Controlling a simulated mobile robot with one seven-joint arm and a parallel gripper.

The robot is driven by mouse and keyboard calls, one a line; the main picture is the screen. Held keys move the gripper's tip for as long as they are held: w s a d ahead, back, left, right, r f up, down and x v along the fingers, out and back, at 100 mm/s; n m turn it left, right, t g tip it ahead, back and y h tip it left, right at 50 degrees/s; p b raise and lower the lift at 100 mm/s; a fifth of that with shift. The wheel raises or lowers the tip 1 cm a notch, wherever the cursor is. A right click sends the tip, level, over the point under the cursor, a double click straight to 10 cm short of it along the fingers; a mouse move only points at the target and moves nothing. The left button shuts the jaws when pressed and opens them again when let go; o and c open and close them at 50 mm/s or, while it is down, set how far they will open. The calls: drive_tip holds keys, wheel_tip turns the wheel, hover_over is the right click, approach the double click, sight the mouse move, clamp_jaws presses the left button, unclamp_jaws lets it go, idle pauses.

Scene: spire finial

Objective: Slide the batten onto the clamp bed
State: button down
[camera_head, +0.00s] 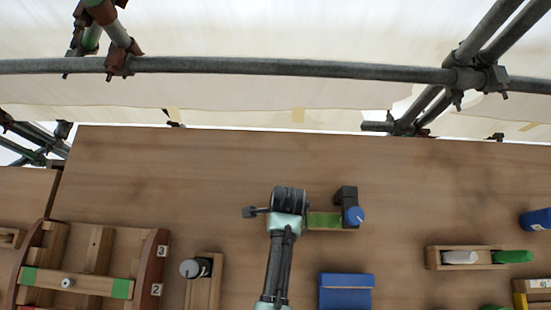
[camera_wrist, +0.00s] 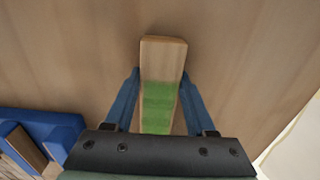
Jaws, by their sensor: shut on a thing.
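In the wrist view my gripper (camera_wrist: 160,76) has its two blue fingers against the sides of a wooden batten (camera_wrist: 162,52) with a green patch. The bare wooden end reaches past the fingertips. I cannot tell whether this strip is part of the batten or the clamp bed, nor whether the batten touches the bed.
A blue box (camera_head: 346,292) stands below the clamp. A wooden block with a grey-knobbed clamp (camera_head: 203,267) is at left, beside a wooden rack (camera_head: 157,250). A small wooden tray (camera_head: 432,257) lies at right. The tabletop behind my wrist is clear, up to a scaffold pipe (camera_head: 290,67).

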sight(318, 221)
drive_tip(key=shift+w+d+b, duration=0.2)
drive_tip(key=shift+d+b, duration=0.9)
drive_tip(key=shift+d, duration=3.25)
drive_tip(key=shift+c, duration=0.7)
unclamp_jaws()
wheel_tip(318, 221, up, 13)
